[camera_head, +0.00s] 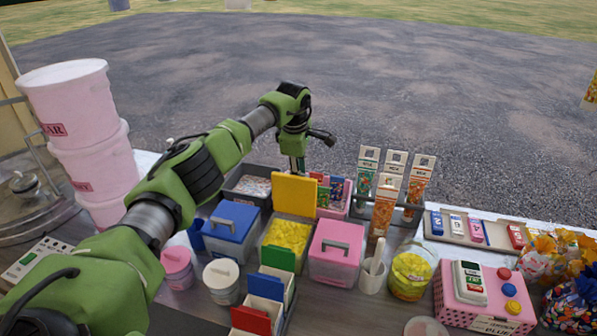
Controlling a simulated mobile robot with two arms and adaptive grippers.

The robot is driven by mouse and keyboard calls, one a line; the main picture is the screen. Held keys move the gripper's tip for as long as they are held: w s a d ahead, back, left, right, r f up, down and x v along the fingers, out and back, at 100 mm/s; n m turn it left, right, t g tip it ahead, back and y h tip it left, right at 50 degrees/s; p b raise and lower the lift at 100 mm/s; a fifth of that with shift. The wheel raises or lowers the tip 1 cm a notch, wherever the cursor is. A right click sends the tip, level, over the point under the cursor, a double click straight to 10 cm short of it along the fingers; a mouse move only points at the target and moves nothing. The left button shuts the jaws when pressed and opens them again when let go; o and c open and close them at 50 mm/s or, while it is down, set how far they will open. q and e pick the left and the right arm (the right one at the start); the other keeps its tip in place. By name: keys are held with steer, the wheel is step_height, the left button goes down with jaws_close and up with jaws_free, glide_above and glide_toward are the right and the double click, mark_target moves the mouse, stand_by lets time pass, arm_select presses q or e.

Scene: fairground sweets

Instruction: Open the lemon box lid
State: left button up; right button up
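The lemon box (267,258) stands in the middle of the counter, with yellow sweets showing in its open top. Its yellow lid (295,196) stands raised, roughly upright, at the back edge of the box. My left arm reaches in from the left over the counter. My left gripper (297,166) points down just behind the top edge of the lid. Its fingertips are small and partly hidden by the lid, so I cannot tell whether they are open or touching it. My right gripper is not in view.
A blue-lidded box (232,222) stands left of the lemon box and a pink-lidded box (336,244) right of it, both closed. Behind are a sweets tray (252,187) and a rack of tall packets (391,185). Pink tubs (75,105) are stacked at left.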

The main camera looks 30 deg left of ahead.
arm_select(q)
steer(key=w+p+v, duration=0.2)
steer(key=p+v, duration=0.7)
steer(key=v, duration=0.2)
steer(key=shift+w+a+r, duration=0.35)
steer(key=shift+a+r, duration=0.05)
steer(key=shift+r, duration=0.2)
